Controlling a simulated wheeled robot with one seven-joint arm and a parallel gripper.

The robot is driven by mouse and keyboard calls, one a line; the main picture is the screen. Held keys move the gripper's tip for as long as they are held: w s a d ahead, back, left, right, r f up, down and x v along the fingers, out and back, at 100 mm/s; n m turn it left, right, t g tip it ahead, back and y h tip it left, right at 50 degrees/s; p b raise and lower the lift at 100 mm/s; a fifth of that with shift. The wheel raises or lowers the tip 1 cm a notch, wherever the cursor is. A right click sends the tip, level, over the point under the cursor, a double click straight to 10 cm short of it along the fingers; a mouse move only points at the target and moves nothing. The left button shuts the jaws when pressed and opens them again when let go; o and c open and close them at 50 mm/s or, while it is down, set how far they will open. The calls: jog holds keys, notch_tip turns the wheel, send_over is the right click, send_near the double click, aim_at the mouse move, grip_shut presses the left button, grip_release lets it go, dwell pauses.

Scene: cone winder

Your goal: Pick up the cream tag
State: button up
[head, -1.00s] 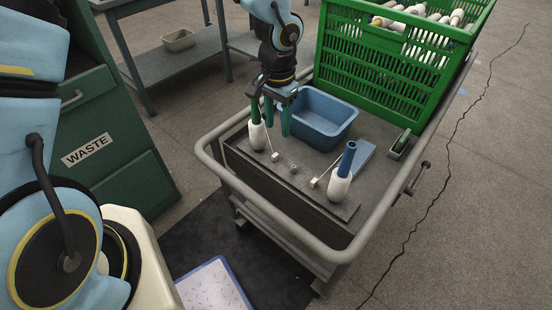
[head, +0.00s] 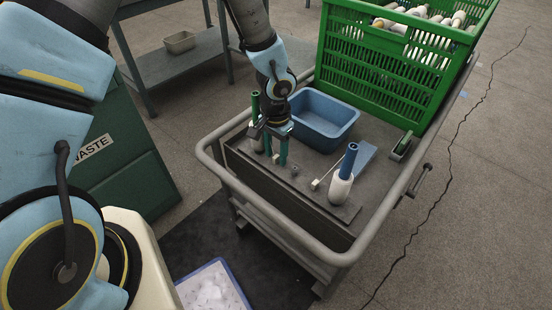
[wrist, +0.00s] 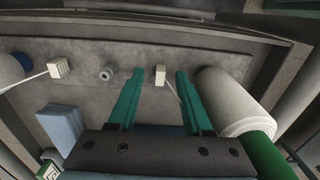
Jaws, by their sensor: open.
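Two small cream tags are on the grey cart top. One cream tag (wrist: 160,75) shows in the wrist view between my fingertips, at the end of a thin pale strip near the green-tubed cone. The other cream tag (wrist: 58,67) lies left, its strip running to the blue-tubed cone. In the head view this second tag shows (head: 314,184), and my gripper mostly hides the first. My gripper (head: 274,161) points down beside the green-tubed cone (head: 257,137). It is open, and the fingers (wrist: 160,78) stand either side of the first tag. Whether they touch it I cannot tell.
The blue-tubed white cone (head: 342,182) stands front right. A small grey ring (wrist: 105,73) lies between the tags. The cart rail (head: 290,236) edges the front.

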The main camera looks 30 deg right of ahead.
aim_at(276, 157)
grip_shut()
dwell(0.4)
notch_tip(276, 157, up, 13)
jog(key=p, duration=0.3)
dwell(0.6)
jog(key=shift+r+p, duration=0.15)
jog(key=shift+p, duration=0.15)
